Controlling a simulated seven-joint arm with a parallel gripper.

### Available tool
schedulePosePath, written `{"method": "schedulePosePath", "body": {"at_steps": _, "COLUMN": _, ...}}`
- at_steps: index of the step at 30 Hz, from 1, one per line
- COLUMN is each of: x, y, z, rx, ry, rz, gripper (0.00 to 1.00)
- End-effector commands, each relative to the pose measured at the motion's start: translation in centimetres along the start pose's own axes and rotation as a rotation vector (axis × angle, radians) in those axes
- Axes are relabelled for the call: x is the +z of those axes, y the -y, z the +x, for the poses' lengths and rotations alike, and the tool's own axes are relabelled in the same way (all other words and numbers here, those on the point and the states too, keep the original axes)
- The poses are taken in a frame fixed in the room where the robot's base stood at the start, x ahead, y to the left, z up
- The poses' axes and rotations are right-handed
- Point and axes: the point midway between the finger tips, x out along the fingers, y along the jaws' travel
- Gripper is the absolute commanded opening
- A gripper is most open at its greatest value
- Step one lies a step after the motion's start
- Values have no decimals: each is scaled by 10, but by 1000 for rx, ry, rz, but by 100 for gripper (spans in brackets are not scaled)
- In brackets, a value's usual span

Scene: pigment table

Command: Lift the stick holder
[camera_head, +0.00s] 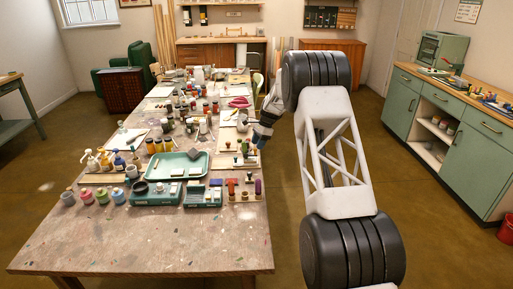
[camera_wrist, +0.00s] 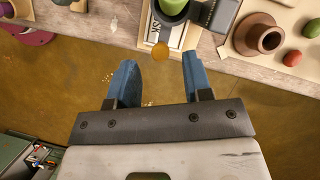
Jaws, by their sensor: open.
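My gripper (camera_wrist: 157,80) is open and empty in the wrist view, with its two blue fingers apart over the floor beside the table edge. In the head view my gripper (camera_head: 265,128) hangs at the table's right edge. I cannot tell for sure which thing is the stick holder. Ahead of the fingers, a dark holder (camera_wrist: 215,14) with a green round item (camera_wrist: 173,8) stands near a white printed card. A small stand with upright coloured pieces (camera_head: 244,189) is at the table's near right in the head view.
The long table (camera_head: 140,245) is crowded with jars, bottles and a green tray (camera_head: 176,165); its near end is clear. Beyond the fingers are a brown flanged pot (camera_wrist: 258,38) and a red round item (camera_wrist: 292,58). Green cabinets (camera_head: 440,130) stand at the right.

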Motion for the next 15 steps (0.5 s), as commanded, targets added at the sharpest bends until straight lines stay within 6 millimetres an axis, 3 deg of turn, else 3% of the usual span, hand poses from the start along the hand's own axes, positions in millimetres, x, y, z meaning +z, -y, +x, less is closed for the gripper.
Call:
{"method": "schedulePosePath", "body": {"at_steps": 6, "x": 0, "y": 0, "z": 17, "rx": -2, "ry": -1, "rz": 0, "gripper": 46}}
{"method": "schedulePosePath", "body": {"at_steps": 15, "x": 0, "y": 0, "z": 22, "rx": -2, "ry": 0, "rz": 0, "gripper": 46}}
